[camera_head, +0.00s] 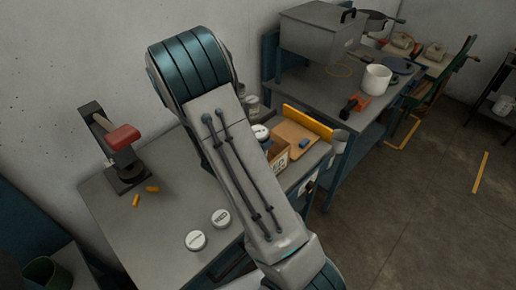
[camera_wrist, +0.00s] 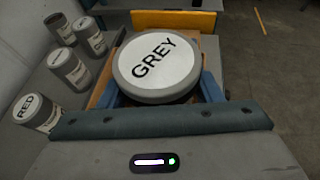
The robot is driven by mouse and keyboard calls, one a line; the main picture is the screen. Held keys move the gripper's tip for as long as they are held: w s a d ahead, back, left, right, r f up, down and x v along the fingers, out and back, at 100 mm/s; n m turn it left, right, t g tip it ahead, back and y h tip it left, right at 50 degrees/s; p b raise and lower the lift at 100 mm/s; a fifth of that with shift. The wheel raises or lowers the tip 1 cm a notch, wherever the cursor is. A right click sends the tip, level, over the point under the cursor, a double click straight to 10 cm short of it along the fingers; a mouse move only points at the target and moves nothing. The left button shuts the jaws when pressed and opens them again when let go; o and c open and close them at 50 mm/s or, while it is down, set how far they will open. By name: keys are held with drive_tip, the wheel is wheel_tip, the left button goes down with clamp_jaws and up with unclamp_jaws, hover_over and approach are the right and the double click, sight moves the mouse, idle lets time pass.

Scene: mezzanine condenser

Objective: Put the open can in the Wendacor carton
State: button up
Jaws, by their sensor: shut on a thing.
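My gripper (camera_wrist: 160,92) is shut on a grey can (camera_wrist: 157,62) whose white top reads GREY. Its blue fingers sit on either side of the can, and the can's lower part is hidden. In the head view, my arm hides most of the gripper; a white can top (camera_head: 262,132) shows at the arm's edge. A brown carton (camera_head: 280,161) with dark print stands on the bench, partly behind my arm; its name is not readable. I cannot tell which can is open.
In the wrist view, several labelled cans, one marked RED (camera_wrist: 38,112), stand at left. A tan board with a yellow edge (camera_head: 307,122) lies beyond the carton.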

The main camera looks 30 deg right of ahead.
drive_tip(key=shift+f, duration=2)
drive_tip(key=shift+f, duration=0.1)
drive_tip(key=shift+f+b, duration=0.3)
drive_tip(key=shift+f, duration=0.25)
drive_tip(key=o, duration=1.3)
drive_tip(key=shift+r, duration=0.1)
